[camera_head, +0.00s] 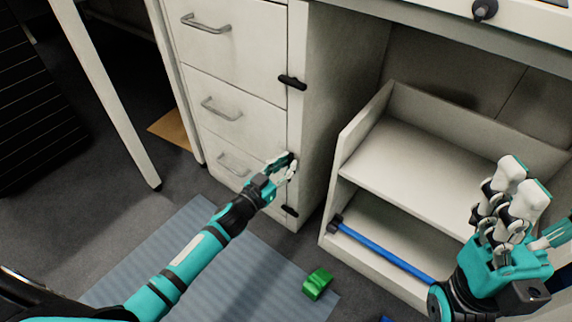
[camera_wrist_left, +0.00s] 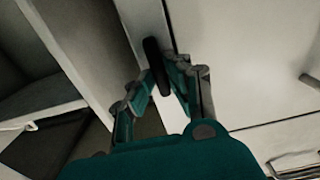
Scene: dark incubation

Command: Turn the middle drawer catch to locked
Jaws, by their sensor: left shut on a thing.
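The white drawer cabinet (camera_head: 245,60) stands at the upper middle, with three drawers, the middle one (camera_head: 228,124) bearing a bar handle. A black catch (camera_head: 292,82) sits at the right edge by the top drawer, lying crosswise. Another black catch (camera_head: 290,210) sits low on the same edge. My left gripper (camera_head: 284,168) is at that edge between them and hides most of the middle catch. In the left wrist view, the dark catch (camera_wrist_left: 154,62) lies between the fingers, roughly along the edge strip; my left gripper (camera_wrist_left: 165,88) is shut on it. My right gripper (camera_head: 518,190) is open and empty.
A green block (camera_head: 317,283) lies on the floor by a grey-blue mat (camera_head: 190,240). A white table leg (camera_head: 110,95) stands at left.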

